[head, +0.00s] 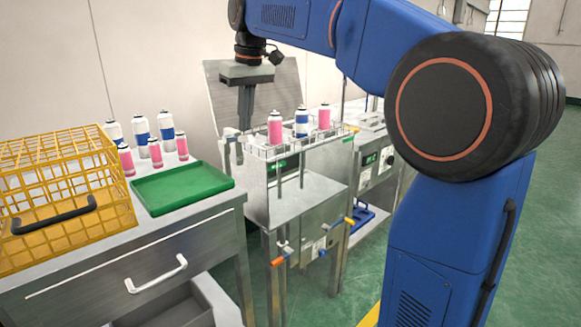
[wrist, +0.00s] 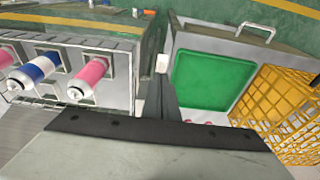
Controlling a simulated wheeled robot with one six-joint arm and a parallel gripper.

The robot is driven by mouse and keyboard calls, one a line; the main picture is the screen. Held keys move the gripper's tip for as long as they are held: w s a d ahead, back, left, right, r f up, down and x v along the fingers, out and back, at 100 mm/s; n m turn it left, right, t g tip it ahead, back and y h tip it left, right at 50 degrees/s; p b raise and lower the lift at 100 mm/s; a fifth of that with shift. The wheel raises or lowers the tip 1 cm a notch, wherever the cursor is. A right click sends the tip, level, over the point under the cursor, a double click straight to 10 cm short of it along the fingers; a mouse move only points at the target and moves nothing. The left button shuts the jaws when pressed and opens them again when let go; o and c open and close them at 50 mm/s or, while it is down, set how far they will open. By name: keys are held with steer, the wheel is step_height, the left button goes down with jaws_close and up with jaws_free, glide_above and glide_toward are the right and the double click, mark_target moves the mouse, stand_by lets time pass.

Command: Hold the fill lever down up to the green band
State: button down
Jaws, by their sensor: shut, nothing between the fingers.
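My gripper (head: 244,125) points straight down at the left rear corner of the steel bath, its fingers together and empty. In the wrist view the fingers (wrist: 168,95) reach towards a small pale block (wrist: 162,63) at the bath's side. The same pale fitting (head: 232,133) shows in the head view just left of the fingertips; I cannot tell if they touch. I cannot tell for sure which part is the fill lever. An orange-ended handle (head: 277,262) and a yellow-ended handle (head: 349,221) are low on the bath's front. I make out no green band.
A rack (head: 290,148) on the steel bath holds pink and blue-white cans close to my gripper. On the left bench are a green tray (head: 182,187), a yellow wire crate (head: 65,190) and several cans (head: 142,131). A raised lid stands behind.

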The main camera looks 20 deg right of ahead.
stand_by(0.4)
steer(key=shift+f, duration=0.55)
steer(key=shift+s+x, duration=0.15)
steer(key=shift+x, duration=0.75)
steer(key=shift+s+x, duration=0.2)
steer(key=shift+x, duration=0.7)
steer(key=shift+s+x, duration=0.15)
steer(key=shift+x, duration=0.75)
steer(key=shift+d+f, duration=0.1)
steer(key=shift+d, duration=0.05)
stand_by(4.2)
